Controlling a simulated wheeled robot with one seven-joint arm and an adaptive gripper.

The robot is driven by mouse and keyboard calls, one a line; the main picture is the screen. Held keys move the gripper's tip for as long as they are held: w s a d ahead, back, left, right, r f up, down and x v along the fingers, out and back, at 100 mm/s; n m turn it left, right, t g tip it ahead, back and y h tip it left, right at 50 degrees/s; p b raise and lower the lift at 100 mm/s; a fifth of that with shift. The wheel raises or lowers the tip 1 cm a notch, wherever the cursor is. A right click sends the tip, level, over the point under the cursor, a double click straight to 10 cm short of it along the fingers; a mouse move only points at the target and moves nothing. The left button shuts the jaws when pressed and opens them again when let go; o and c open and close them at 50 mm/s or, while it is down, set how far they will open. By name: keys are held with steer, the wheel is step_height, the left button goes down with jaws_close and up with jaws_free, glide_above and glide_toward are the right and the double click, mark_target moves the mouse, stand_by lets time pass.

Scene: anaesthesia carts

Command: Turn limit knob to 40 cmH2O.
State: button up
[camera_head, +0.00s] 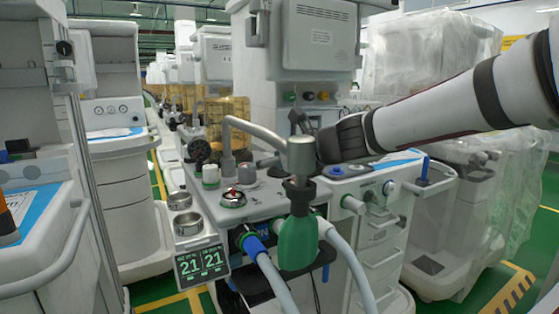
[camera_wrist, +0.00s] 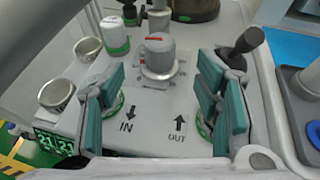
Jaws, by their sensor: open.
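The limit knob appears to be the grey round knob with a red mark (camera_wrist: 158,54), on a pale collar on the panel in the wrist view. The knob lies in line with the gap, beyond the fingertips, with no contact visible. In the head view my gripper's fingers are hard to make out behind the grey post.
A grey post (camera_head: 301,157) with a green bag (camera_head: 297,242) stands at the panel front. A green-ringed knob (camera_wrist: 115,35) and metal cups (camera_wrist: 87,48) are left of the knob. A black lever (camera_wrist: 243,46) stands right. A display (camera_head: 200,262) reads 21 and 21.

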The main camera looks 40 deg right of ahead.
steer(key=shift+v, duration=1.55)
